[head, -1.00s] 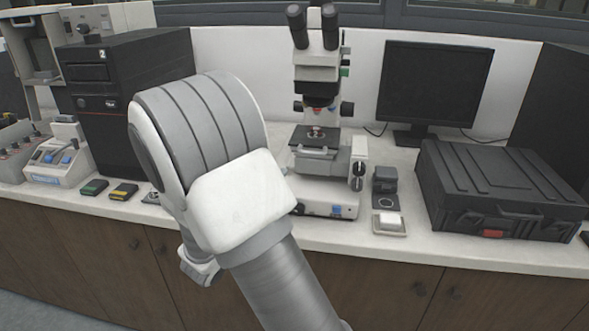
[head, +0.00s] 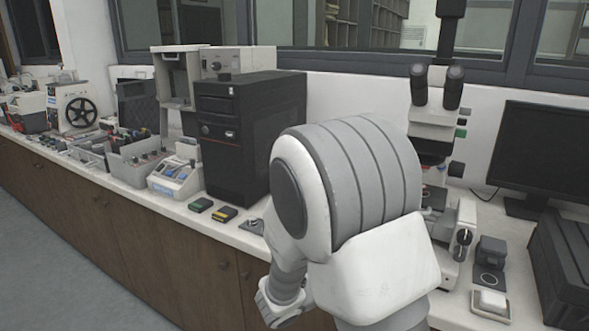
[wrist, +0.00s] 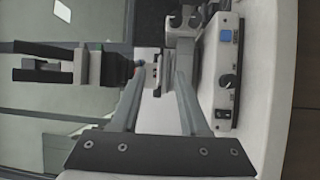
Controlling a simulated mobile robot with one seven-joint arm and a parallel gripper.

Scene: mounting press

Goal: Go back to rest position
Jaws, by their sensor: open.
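My gripper (wrist: 160,85) shows in the wrist view with its two fingers apart and nothing between them. The microscope (wrist: 222,75) appears sideways beyond the fingers, with its pale base and dark knob on the right side of that view. I cannot tell how far it is from the fingertips. In the head view my bent grey and white arm fills the foreground, and the gripper is hidden. The microscope (head: 435,108) stands behind the arm, its lower part partly covered.
A black computer tower (head: 250,135) stands left of my arm on the white counter. Black monitor (head: 540,155) and black case (head: 567,262) stand at right. A small white-topped box (head: 490,303) sits near the counter edge. Floor at left (head: 50,270) is clear.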

